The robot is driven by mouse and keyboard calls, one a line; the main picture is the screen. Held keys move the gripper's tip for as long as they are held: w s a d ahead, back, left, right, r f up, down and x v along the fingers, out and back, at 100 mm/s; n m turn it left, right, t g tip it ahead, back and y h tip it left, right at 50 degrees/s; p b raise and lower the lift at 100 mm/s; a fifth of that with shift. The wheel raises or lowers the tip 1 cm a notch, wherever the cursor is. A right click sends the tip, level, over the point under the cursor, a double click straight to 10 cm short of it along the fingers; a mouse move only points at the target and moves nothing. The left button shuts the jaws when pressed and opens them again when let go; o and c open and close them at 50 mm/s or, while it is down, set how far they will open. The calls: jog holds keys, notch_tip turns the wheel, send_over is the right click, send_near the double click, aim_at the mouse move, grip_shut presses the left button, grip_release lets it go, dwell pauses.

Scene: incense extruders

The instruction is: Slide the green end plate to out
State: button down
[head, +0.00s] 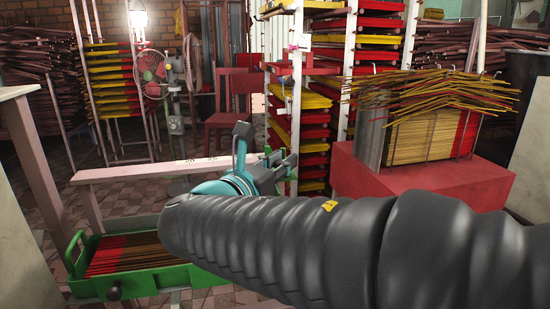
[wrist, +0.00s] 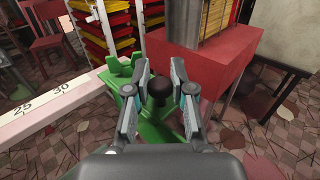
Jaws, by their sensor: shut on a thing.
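The green end plate (wrist: 115,78) shows in the wrist view at the end of a pale beam. A round black knob (wrist: 159,90) stands in front of its green parts. My gripper (wrist: 161,86) has its two fingers on either side of this knob and is shut on it. Much of the green part below the knob is hidden by the fingers and wrist. In the head view, my arm hides most of the gripper and the plate; only a small bit of green (head: 268,156) shows past the teal wrist joint.
The pale beam (head: 150,173) carries a scale reading 25 and 30 in the wrist view. A red block (head: 420,200) bearing bundled incense sticks stands close on the right. A green tray (head: 145,287) of sticks is at lower left. Tiled floor (wrist: 75,145) lies left of the gripper.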

jog(key=shift+d, duration=0.15)
jog(key=c, duration=1)
grip_release()
jog(key=v, duration=1.2)
